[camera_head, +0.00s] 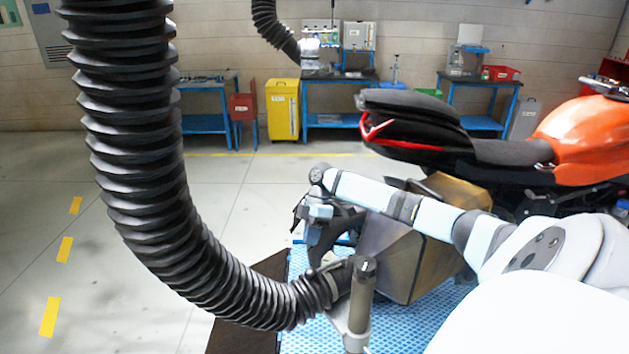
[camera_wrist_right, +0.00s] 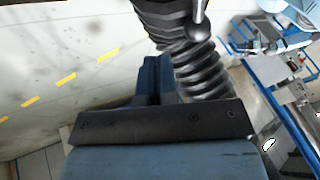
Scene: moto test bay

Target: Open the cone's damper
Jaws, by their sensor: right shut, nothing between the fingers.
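A brass-coloured, flared metal cone (camera_head: 390,252) stands behind the motorcycle's tail, at the end of a thick black ribbed hose (camera_head: 160,200). The hose also shows in the right wrist view (camera_wrist_right: 190,62). My right gripper (camera_head: 308,218) is in front of the cone's left side, above the hose end. Its blue fingers (camera_wrist_right: 155,75) are shut and empty in the right wrist view, beside the hose. A small silver lever-like part (camera_wrist_right: 197,24) shows against the hose there; I cannot tell whether it is the damper's handle. My left gripper is not in view.
A grey post (camera_head: 361,300) stands in front of the hose end. An orange and black motorcycle (camera_head: 570,135) is at the right, above a blue grid platform (camera_head: 405,325). The floor at the left is clear. Workbenches and a yellow cabinet (camera_head: 283,108) line the back wall.

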